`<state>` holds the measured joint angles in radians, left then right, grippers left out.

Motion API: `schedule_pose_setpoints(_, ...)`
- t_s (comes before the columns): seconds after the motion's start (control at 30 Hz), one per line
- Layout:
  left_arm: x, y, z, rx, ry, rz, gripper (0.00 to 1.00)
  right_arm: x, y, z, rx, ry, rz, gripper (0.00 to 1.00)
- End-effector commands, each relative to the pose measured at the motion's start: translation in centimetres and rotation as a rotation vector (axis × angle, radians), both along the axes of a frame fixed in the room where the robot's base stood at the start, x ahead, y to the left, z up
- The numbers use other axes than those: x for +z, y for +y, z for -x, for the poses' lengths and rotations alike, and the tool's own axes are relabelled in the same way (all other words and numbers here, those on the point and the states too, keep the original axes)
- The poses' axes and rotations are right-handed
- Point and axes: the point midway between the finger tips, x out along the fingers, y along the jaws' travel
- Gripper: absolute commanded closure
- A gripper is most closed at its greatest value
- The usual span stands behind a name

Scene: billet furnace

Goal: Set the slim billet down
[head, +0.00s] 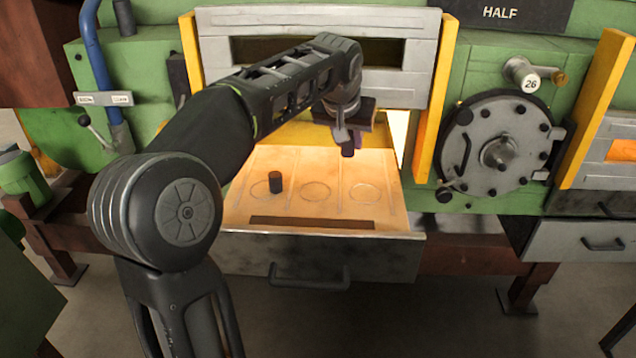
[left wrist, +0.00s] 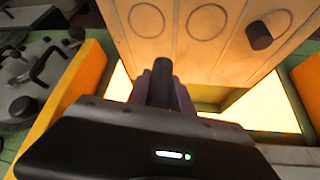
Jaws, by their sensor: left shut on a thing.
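My left gripper (head: 350,138) reaches over the back of the pulled-out drawer tray (head: 390,200), near the furnace opening. Its purple fingers, clearest in the left wrist view (left wrist: 163,92), are shut on a slim dark billet (left wrist: 163,75). The held billet's dark end (head: 347,151) also shows in the head view, and it seems to hang above the tray. The tray has several rings. A shorter, thicker dark billet (head: 276,182) stands at the left ring; it also shows in the left wrist view (left wrist: 259,36). The middle ring (head: 315,191) and right ring (head: 365,194) are empty. My right gripper is not in view.
Orange posts (head: 437,95) flank the glowing opening, with a grey slatted door (head: 320,25) above. A dark strip (head: 310,223) lies along the tray front. A round bolted hatch (head: 497,150) and a valve marked 26 (head: 529,82) are at the right.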

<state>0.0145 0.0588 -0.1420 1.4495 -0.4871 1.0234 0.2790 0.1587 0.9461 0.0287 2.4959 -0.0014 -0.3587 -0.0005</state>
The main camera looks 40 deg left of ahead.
Motion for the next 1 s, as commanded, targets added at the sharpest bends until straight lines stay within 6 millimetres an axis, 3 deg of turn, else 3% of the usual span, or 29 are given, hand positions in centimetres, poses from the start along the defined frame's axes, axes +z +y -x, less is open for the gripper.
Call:
schedule_pose_setpoints(0.17, -0.2, 0.0, 0.0, 0.000, -0.002, -0.001, 1.00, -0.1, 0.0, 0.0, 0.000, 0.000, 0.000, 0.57)
schedule_pose_setpoints(0.53, -5.8, 0.0, 0.0, 0.000, -0.001, 0.000, 1.00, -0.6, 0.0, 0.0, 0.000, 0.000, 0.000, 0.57)
schedule_pose_setpoints(0.87, -6.2, 0.0, -0.1, 0.000, -0.003, 0.000, 1.00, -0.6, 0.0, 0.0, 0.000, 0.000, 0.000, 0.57)
schedule_pose_setpoints(1.0, -7.3, 0.0, 0.0, 0.000, 0.000, 0.000, 1.00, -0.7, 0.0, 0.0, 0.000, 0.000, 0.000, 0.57)
